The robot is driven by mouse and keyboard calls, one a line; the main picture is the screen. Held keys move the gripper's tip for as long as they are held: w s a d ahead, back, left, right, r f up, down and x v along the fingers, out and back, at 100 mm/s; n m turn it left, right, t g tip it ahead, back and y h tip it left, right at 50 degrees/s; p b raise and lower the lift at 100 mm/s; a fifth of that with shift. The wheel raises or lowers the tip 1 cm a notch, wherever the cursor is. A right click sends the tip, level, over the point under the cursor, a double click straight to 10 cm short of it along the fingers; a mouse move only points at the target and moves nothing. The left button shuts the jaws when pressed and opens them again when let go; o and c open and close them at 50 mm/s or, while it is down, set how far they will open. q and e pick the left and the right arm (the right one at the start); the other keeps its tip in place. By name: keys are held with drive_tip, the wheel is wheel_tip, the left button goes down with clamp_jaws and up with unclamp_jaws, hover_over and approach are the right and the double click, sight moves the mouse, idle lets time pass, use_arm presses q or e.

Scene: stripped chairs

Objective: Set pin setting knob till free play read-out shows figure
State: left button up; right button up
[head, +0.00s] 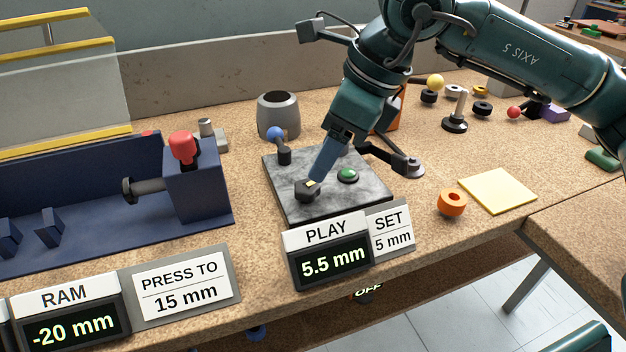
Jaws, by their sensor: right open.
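The pin setting knob (306,191) is a small dark knob at the front left of a grey mottled plate (290,212). My right gripper (317,177) comes down from above with its tips at the knob's upper right side. It is open; the view does not show clearly whether the tips touch the knob or stand around it. The free play read-out (332,263), labelled PLAY, shows 5.5 mm. The card beside it (391,231) reads SET 5 mm. My left gripper is not in view.
A green button (347,176) and a blue-ball lever (277,136) are close to the knob. A blue press (190,190) stands left, with a RAM read-out (68,320) showing -20 mm. An orange ring (452,203) and yellow pad (498,190) lie right.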

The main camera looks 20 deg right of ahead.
sight(308, 186)
drive_tip(key=x, duration=0.4)
drive_tip(key=shift+w+a+f+b, duration=0.1)
drive_tip(key=shift+a+f+b, duration=0.1)
drive_tip(key=shift+f+b, duration=0.15)
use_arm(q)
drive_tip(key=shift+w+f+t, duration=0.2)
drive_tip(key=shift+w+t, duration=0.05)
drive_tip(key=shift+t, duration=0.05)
use_arm(e)
drive_tip(key=shift+w+a+f, duration=0.15)
drive_tip(key=shift+a+f, duration=0.05)
drive_tip(key=shift+f, duration=0.45)
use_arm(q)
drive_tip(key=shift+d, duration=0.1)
use_arm(e)
drive_tip(key=shift+c, duration=0.2)
drive_tip(key=c, duration=0.9)
drive_tip(key=shift+w+f+n+g+b, duration=0.1)
drive_tip(key=shift+n+g+b, duration=0.25)
drive_tip(key=shift+n, duration=0.55)
drive_tip(key=shift+c, duration=0.2)
drive_tip(key=shift+w+n+g+y, duration=0.1)
drive_tip(key=shift+n+g+y, duration=0.25)
drive_tip(key=shift+n, duration=1.45)
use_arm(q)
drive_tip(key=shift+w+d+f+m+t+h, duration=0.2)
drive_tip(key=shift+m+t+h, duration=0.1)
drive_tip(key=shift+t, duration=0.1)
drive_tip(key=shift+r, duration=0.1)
